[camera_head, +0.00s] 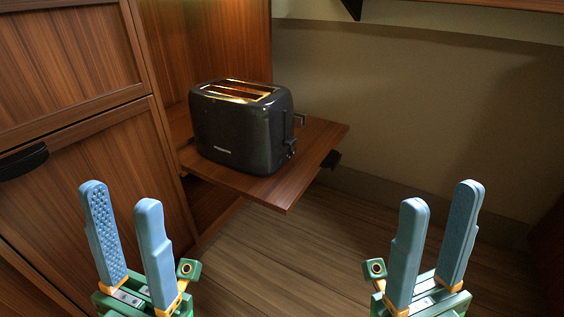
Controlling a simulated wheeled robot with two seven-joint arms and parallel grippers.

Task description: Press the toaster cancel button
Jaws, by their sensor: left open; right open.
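A black toaster (236,128) stands upright on a wooden pull-out shelf (283,187). Its two top slots show a warm, lit metal surround. A lever and small controls (289,147) are on its right end; the cancel button is too small to tell apart. My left gripper (121,206) is open and empty at the lower left, in front of and apart from the toaster. My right gripper (441,208) is open and empty at the lower right, also apart from the toaster.
Wooden cabinet doors (85,170) with a dark handle (22,161) stand on the left. A beige wall (420,110) is behind. The wooden floor (300,245) between my grippers is clear.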

